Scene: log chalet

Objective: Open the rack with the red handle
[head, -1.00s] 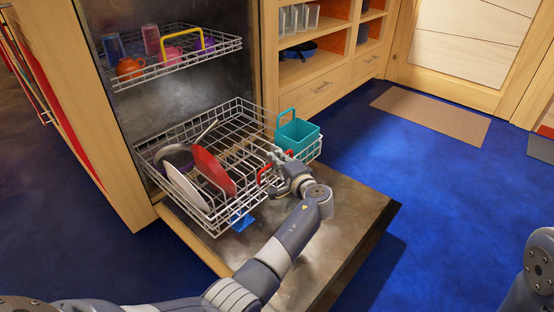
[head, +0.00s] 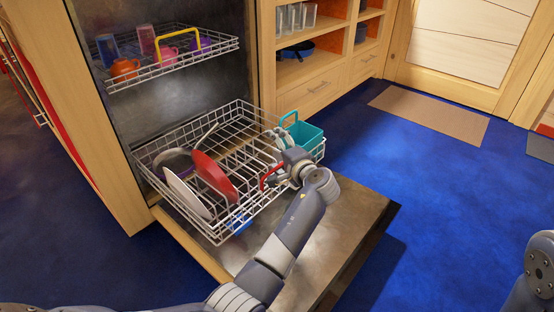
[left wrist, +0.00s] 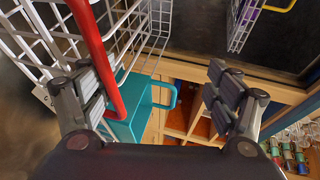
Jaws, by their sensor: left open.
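The lower dishwasher rack (head: 180,136) is a white wire basket, pulled out over the lowered door. Its red handle (head: 270,177) is on the front side, partly hidden by my left gripper. In the left wrist view, the red handle (left wrist: 96,52) runs down just inside the left finger, with a wide gap to the other finger. My left gripper (head: 279,142) is open at the rack's front; it also shows in the left wrist view (left wrist: 157,98). My right gripper is out of view.
The rack holds a red plate (head: 212,175), a white plate (head: 187,195) and a teal caddy (head: 305,136). An upper rack (head: 150,75) with a yellow handle (head: 177,33) holds cups. The lowered door (head: 350,212) lies below. Blue floor (head: 430,220) is clear to the right.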

